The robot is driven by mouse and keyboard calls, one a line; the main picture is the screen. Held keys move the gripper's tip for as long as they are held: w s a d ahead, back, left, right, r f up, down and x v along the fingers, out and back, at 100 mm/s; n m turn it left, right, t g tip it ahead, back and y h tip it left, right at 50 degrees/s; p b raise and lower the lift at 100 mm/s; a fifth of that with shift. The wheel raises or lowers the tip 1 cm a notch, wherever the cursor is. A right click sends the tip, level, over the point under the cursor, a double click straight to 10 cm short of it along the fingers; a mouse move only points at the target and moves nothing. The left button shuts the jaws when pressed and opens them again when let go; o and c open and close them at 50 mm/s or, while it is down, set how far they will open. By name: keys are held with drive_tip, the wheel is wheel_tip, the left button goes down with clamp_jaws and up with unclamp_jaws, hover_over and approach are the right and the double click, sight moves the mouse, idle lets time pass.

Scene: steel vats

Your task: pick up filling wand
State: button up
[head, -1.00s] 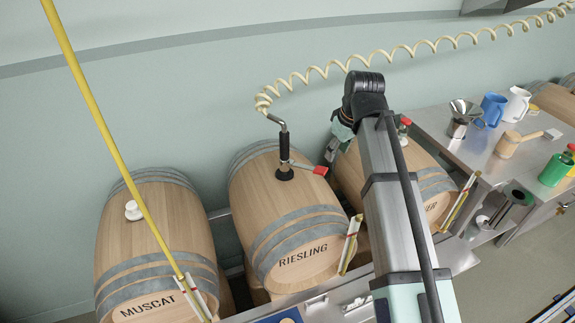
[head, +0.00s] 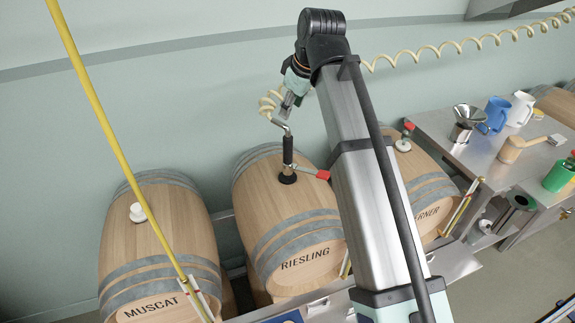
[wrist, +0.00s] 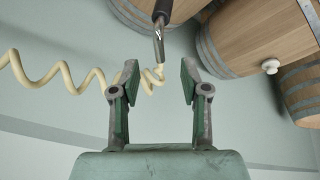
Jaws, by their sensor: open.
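The filling wand (head: 287,155) stands upright in the top of the RIESLING barrel (head: 285,215). It has a black handle, a bent metal pipe on top, a red lever at its side and a cream coiled hose. My gripper (head: 289,100) is above the wand, close to its bent pipe. In the wrist view my gripper (wrist: 160,82) is open, with its green-padded fingers apart. There the wand's metal pipe (wrist: 159,42) and black handle show ahead of the gap, beyond the fingertips, and the hose end appears between the fingers. Nothing is gripped.
The MUSCAT barrel (head: 158,240) with a white bung is at left, crossed by a yellow pole (head: 115,140). Another barrel (head: 420,185) is right, partly behind my arm. The coiled hose (head: 465,43) runs to upper right. A steel table (head: 480,165) holds jugs and a funnel.

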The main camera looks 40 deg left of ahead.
sight(283, 126)
drive_tip(key=shift+p+x, duration=1.85)
drive_tip(key=shift+x, duration=3.5)
clamp_jaws()
